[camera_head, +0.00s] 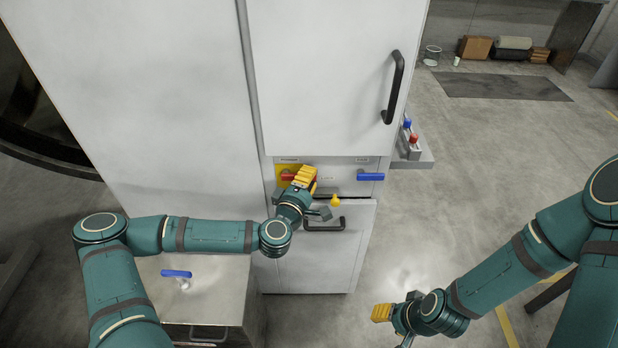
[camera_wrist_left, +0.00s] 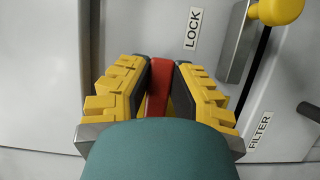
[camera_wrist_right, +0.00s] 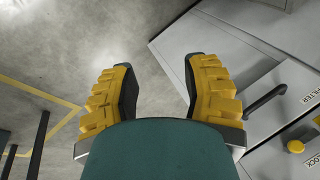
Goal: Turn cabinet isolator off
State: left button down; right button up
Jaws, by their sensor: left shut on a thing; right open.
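The cabinet isolator is a red handle (camera_head: 288,176) on a yellow plate (camera_head: 282,169) on the cabinet's panel. My left gripper (camera_head: 302,178) is at the panel, its yellow fingers in front of part of the handle. In the left wrist view my left gripper (camera_wrist_left: 160,85) is shut on the red handle (camera_wrist_left: 159,86), one finger on each side of it. My right gripper (camera_wrist_right: 159,90) is open and empty, low over the floor to the right of the cabinet; it also shows in the head view (camera_head: 380,313).
A blue handle (camera_head: 371,177) is on the panel's right. A yellow knob (camera_head: 335,200) sits below the panel by the lower door's black handle (camera_head: 324,224). A side shelf (camera_head: 415,160) holds red and blue items. A steel box with a blue lever (camera_head: 176,274) stands at left.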

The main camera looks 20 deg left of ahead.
pick_arm(q)
jog(key=shift+f+m+g+p, duration=0.3)
jog(key=shift+m+g+p, duration=0.1)
jog(key=shift+m+p, duration=0.7)
jog(key=shift+a+f+m+g+p, duration=0.1)
jog(key=shift+f+m+g+p, duration=0.25)
jog(key=shift+m+p, duration=0.35)
jog(key=s+a+f+m+g+y+p, duration=0.1)
jog(key=a+f+m+g+y+p, duration=0.1)
jog(key=m, duration=0.8)
jog(key=shift+s+a+f+g+y+p, duration=0.2)
jog(key=shift+a+f+g+y+p, duration=0.4)
jog(key=shift+a+f+y, duration=0.95)
jog(key=shift+a+r+y, duration=0.25)
jog(key=shift+a+y, duration=0.1)
jog(key=c, duration=0.8)
grip_release()
